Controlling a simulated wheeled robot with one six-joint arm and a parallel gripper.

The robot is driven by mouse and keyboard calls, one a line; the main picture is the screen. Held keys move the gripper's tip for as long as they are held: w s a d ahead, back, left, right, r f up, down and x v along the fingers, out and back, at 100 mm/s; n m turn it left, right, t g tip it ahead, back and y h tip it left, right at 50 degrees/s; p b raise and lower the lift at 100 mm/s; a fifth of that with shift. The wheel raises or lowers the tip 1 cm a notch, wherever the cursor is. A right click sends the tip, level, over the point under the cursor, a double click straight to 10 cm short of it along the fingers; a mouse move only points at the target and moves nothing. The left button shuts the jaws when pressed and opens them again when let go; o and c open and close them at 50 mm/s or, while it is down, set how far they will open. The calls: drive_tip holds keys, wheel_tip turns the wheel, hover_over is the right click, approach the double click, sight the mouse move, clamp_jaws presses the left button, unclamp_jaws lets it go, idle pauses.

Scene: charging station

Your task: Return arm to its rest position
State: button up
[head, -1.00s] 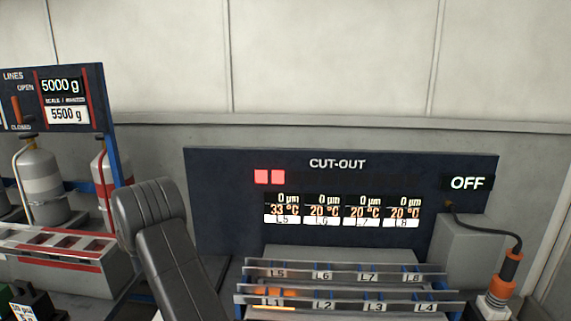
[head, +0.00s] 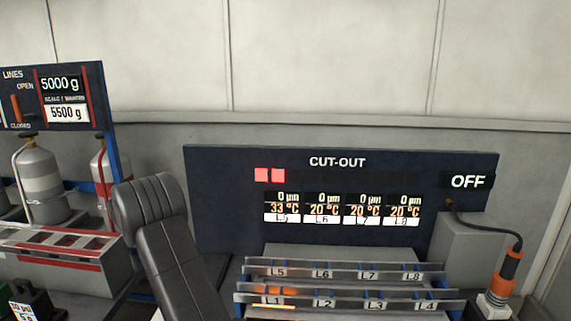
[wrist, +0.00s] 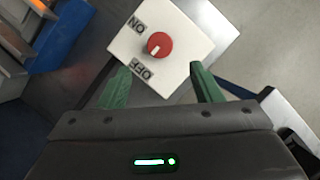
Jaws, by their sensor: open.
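My gripper (wrist: 160,70) shows in the wrist view with its two green fingers apart and nothing between them. A white switch box with a red knob (wrist: 159,44) lies just beyond the fingertips. The box (wrist: 190,50) carries ON and OFF labels, and the knob's white mark points roughly toward OFF. I cannot tell whether the fingers touch the box. In the head view, my dark arm (head: 170,245) rises in front of the bench at left of centre. My gripper is outside that view.
The CUT-OUT panel (head: 340,185) stands behind slotted racks (head: 345,290); its display reads OFF (head: 467,182). The L1 slot glows orange. An orange-black tool (head: 506,268) stands at right. Grey cylinders (head: 40,185) and a red-edged trough (head: 60,248) stand at left.

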drive_tip(key=x, duration=0.8)
drive_tip(key=shift+s+d+f+p, duration=0.15)
drive_tip(key=shift+f+p, duration=0.1)
drive_tip(key=shift+p, duration=0.1)
drive_tip(key=shift+f+m, duration=0.2)
drive_tip(key=shift+m, duration=0.1)
drive_tip(key=m, duration=0.2)
drive_tip(key=m+g+y+p, duration=0.1)
drive_tip(key=m, duration=0.1)
drive_tip(key=shift+d+y, duration=0.2)
drive_tip(key=shift+y, duration=0.1)
drive_tip(key=m+y+p, duration=0.1)
drive_tip(key=m, duration=0.3)
drive_tip(key=shift+d+y, duration=0.1)
drive_tip(key=shift+y, duration=0.3)
drive_tip(key=m+y+p, duration=0.1)
drive_tip(key=m, duration=0.2)
drive_tip(key=m+y+p, duration=0.1)
drive_tip(key=m, duration=0.2)
drive_tip(key=shift+d+r, duration=0.1)
drive_tip(key=shift+d, duration=0.05)
drive_tip(key=m+t+y+p, duration=0.1)
drive_tip(key=m, duration=0.2)
drive_tip(key=shift+m+t, duration=0.3)
